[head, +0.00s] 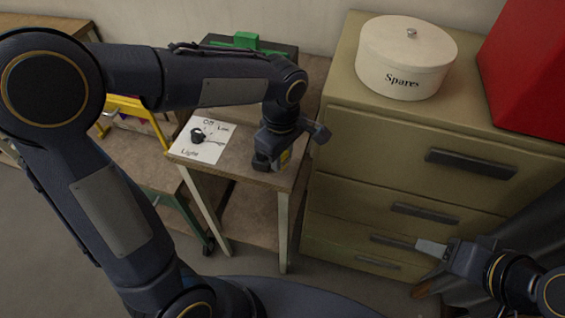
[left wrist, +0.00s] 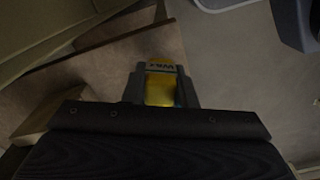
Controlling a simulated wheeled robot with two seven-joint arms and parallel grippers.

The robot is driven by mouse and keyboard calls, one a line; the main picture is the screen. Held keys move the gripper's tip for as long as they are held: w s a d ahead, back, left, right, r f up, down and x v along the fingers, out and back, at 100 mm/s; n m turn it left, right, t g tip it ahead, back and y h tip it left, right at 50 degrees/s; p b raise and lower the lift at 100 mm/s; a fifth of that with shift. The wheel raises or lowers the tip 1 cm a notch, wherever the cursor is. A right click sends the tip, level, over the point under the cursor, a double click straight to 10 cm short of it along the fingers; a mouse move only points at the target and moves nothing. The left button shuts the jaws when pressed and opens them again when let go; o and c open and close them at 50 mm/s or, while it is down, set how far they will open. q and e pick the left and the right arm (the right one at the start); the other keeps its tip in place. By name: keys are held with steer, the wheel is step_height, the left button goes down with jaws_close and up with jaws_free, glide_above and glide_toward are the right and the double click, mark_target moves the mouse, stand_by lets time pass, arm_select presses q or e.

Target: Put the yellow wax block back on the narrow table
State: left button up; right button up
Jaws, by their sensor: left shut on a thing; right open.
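The yellow wax block (head: 285,157) is mostly hidden by my left gripper (head: 278,155) in the head view. In the left wrist view the yellow wax block (left wrist: 161,88) sits between the two fingers of my left gripper (left wrist: 160,84), with dark lettering on it. The left gripper is shut on it, pointing down over the front right part of the narrow table (head: 232,166). I cannot tell whether the block touches the tabletop. My right gripper (head: 432,249) is open and empty, low in front of the drawers, away from the narrow table.
A white "Light" panel (head: 213,150) with a black knob lies on the left of the narrow tabletop. A drawer cabinet (head: 345,120) stands close on the right, bearing a round "Spares" tin (head: 400,65) and a red box (head: 530,70). A green object (head: 245,40) is behind.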

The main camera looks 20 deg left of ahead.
mark_target(283, 165)
arm_select(q)
step_height(283, 165, down, 4)
steer(key=shift+w+d+r, duration=0.1)
steer(key=shift+r, duration=0.15)
steer(key=o, duration=1)
step_height(283, 165, up, 12)
steer(key=shift+r+p, duration=0.1)
steer(key=shift+p, duration=0.3)
steer(key=s+a+f+m+t+h, duration=0.1)
steer(key=s+a+m, duration=0.3)
steer(key=s, duration=0.4)
steer(key=s+a+f+m+t+h, duration=0.2)
steer(key=s+a+m+t, duration=0.2)
steer(key=s+m, duration=0.3)
steer(key=shift+s+a+f+t+h, duration=0.3)
steer(key=shift+s+a+h, duration=0.1)
steer(key=shift+s+a, duration=0.25)
